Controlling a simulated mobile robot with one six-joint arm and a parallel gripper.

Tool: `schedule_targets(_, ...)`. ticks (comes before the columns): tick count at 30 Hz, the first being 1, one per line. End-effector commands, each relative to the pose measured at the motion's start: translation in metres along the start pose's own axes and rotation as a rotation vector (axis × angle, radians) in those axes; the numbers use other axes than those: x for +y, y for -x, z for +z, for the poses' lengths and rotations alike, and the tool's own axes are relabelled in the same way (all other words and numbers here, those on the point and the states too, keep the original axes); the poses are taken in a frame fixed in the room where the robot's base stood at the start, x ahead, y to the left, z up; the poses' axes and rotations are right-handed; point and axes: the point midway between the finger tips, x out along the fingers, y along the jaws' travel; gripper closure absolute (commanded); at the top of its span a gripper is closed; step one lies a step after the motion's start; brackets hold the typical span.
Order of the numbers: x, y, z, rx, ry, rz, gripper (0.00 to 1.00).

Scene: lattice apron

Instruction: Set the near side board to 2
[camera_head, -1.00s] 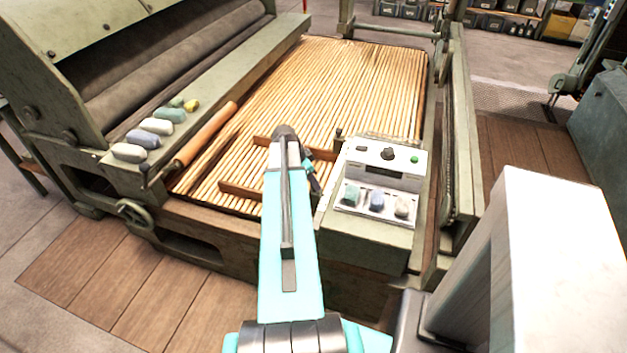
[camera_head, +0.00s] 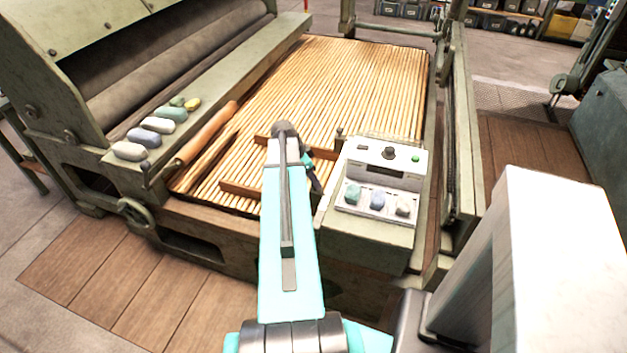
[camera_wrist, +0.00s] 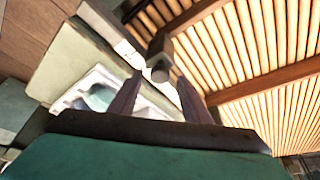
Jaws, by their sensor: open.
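My gripper (camera_wrist: 160,79) is open, its two dark fingers pointing away from the wrist camera. In the wrist view a dark post with a pale round end (camera_wrist: 160,68) shows between and just beyond the fingertips, with no clear contact. A brown bar (camera_wrist: 194,22) runs from near that post over pale slats, and a second brown bar (camera_wrist: 275,86) lies to the right. In the head view brown bars (camera_head: 238,190) lie across the slatted bed (camera_head: 360,75), partly hidden by my arm. A small dark post (camera_head: 339,134) stands beside the control box. I cannot read any number mark.
A control box (camera_head: 376,233) with a dark knob, a green button and a tray of coloured lumps stands right of my arm. Several stones (camera_head: 143,137) lie on the left ledge near a wooden roller (camera_head: 207,136). A green side rail (camera_head: 459,130) bounds the bed's right.

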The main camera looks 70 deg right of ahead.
Motion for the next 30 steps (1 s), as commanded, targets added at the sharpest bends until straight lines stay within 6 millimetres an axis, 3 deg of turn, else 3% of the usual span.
schedule_targets(30,0.0,0.113,0.0,0.0,0.0,-0.001,0.56)
